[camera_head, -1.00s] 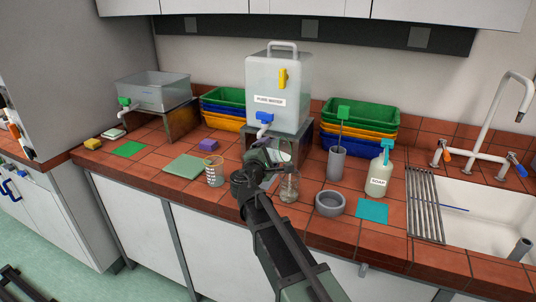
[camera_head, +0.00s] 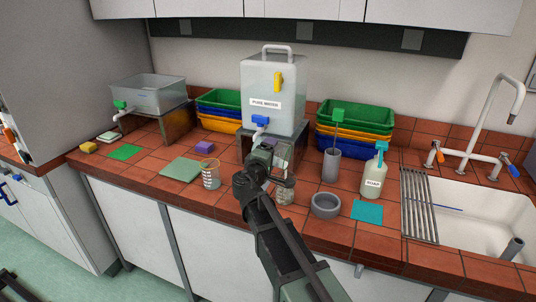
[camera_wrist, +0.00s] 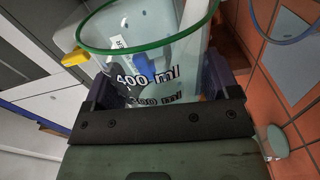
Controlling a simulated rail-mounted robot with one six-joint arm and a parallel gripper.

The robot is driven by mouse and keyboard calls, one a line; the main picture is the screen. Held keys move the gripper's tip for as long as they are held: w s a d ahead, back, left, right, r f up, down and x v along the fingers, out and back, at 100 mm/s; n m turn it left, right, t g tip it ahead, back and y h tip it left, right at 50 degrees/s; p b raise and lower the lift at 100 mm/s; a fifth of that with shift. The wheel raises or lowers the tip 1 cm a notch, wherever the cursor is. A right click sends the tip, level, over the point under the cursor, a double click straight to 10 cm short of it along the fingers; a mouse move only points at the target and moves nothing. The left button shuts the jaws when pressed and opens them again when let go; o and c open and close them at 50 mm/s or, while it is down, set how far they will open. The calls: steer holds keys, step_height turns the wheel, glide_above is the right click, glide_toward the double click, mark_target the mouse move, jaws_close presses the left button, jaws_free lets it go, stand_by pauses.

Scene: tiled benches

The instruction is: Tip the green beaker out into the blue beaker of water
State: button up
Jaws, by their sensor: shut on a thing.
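The green beaker (camera_wrist: 150,52) is clear, with a green rim and "400 ml" printing, and fills the top of the wrist view. My gripper (camera_wrist: 160,95) is shut on it; in the head view my gripper (camera_head: 270,167) is in front of the water tank and mostly hides the beaker. A blue-rimmed beaker (camera_wrist: 286,42) shows partly at the wrist view's top right, above the tiles. In the head view a clear marked beaker (camera_head: 211,175) stands left of my gripper, its rim colour too small to tell. I cannot make out any water in it.
A glass vessel (camera_head: 285,192) stands just below my gripper. Right of it are a grey bowl (camera_head: 325,206), a grey cylinder (camera_head: 331,166) and a soap bottle (camera_head: 374,178). The pure water tank (camera_head: 274,95) stands behind. A pale green mat (camera_head: 181,168) lies left.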

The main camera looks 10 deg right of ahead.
mark_target(277, 150)
steer(key=shift+s+d+r+m, duration=0.3)
steer(key=shift+r+m, duration=0.15)
steer(key=shift+m, duration=0.15)
steer(key=shift+d, duration=0.1)
steer(key=shift+s+d+r+m+p, duration=0.1)
steer(key=shift+d+r+m+p, duration=0.15)
steer(key=shift+m, duration=0.25)
steer(key=shift+s+d+r+m+p, duration=0.15)
steer(key=shift+m+p, duration=0.15)
steer(key=shift+m, duration=0.2)
steer(key=shift+s+d+m, duration=0.1)
steer(key=shift+d+m, duration=0.15)
steer(key=shift+m, duration=0.35)
stand_by(0.5)
